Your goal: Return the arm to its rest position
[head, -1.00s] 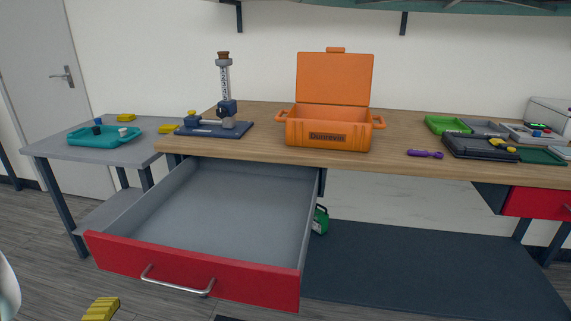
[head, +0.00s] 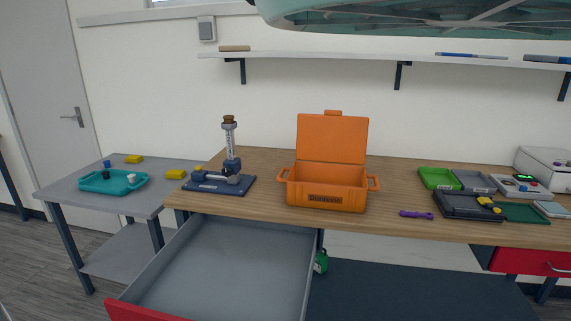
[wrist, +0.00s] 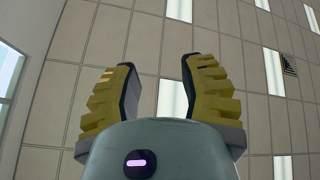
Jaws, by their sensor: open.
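My gripper (wrist: 160,88) shows in the wrist view with its two yellow ribbed fingers spread apart and nothing between them. Behind the fingers are ceiling tiles and light panels, so the gripper points upward. The gripper is not visible in the head view now. A teal and grey part, likely of my own arm, crosses the top of the head view, close to the camera.
An open red-fronted drawer (head: 235,265) juts out below the wooden workbench (head: 270,215). An open orange case (head: 328,186), a blue stand (head: 222,182) and trays (head: 470,204) are on top. A grey side table (head: 140,198) holds a teal tray (head: 113,181).

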